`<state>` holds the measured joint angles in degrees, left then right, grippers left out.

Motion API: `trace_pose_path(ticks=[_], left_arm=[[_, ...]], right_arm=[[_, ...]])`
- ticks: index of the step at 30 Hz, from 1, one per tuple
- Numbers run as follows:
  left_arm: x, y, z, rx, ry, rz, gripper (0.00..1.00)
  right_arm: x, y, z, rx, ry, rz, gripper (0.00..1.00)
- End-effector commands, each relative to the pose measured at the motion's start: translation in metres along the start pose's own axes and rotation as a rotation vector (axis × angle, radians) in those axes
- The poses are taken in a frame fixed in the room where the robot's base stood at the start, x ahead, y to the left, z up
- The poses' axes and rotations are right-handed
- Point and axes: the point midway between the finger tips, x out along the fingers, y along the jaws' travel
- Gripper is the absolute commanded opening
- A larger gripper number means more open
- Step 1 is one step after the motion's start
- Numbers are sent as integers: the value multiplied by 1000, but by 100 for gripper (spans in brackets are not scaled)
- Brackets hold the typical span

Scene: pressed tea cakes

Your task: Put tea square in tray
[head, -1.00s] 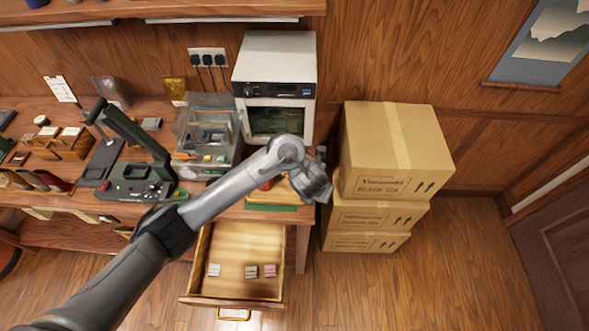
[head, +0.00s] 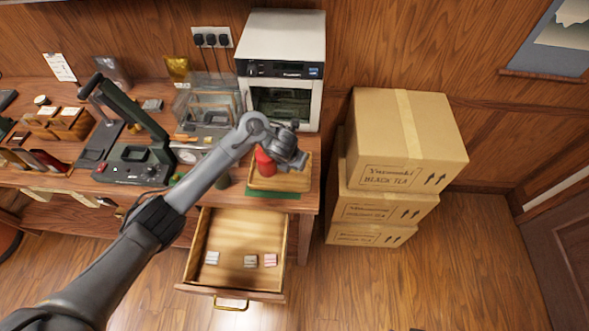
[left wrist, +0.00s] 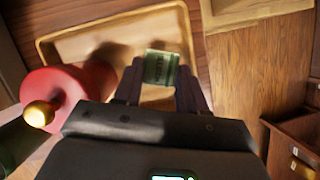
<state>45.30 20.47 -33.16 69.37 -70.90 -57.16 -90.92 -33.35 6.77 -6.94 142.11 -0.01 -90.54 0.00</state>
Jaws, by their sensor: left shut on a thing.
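A green square with dark print, the tea square (left wrist: 160,66), is between the two fingers of my left gripper (left wrist: 160,78) in the left wrist view. My left gripper also shows in the head view (head: 294,166), over the right part of the shallow wooden tray (head: 262,184) on the desk. In the left wrist view the tray's pale rim (left wrist: 108,21) runs behind the square. I cannot tell how high the square is above the tray floor. In the head view the square is hidden by the gripper. My right gripper is not in view.
A red object with a gold knob (left wrist: 82,85) stands close beside my left gripper. A white oven (head: 282,85) stands behind the tray. An open drawer (head: 240,235) below holds three small squares. Stacked cartons (head: 405,140) stand to the right.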

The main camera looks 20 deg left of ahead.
Motion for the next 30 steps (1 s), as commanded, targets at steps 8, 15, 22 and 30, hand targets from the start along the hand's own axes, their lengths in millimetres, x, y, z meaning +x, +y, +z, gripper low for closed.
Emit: trace_pose_path(ticks=[8,15,22,30], left_arm=[[31,0,-14,-1,3,0,13],[33,0,-14,0,1,0,13],[37,0,-16,0,1,0,13],[36,0,-15,0,1,0,52]], right_arm=[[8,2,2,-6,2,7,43],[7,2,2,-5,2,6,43],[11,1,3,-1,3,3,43],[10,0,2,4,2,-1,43]])
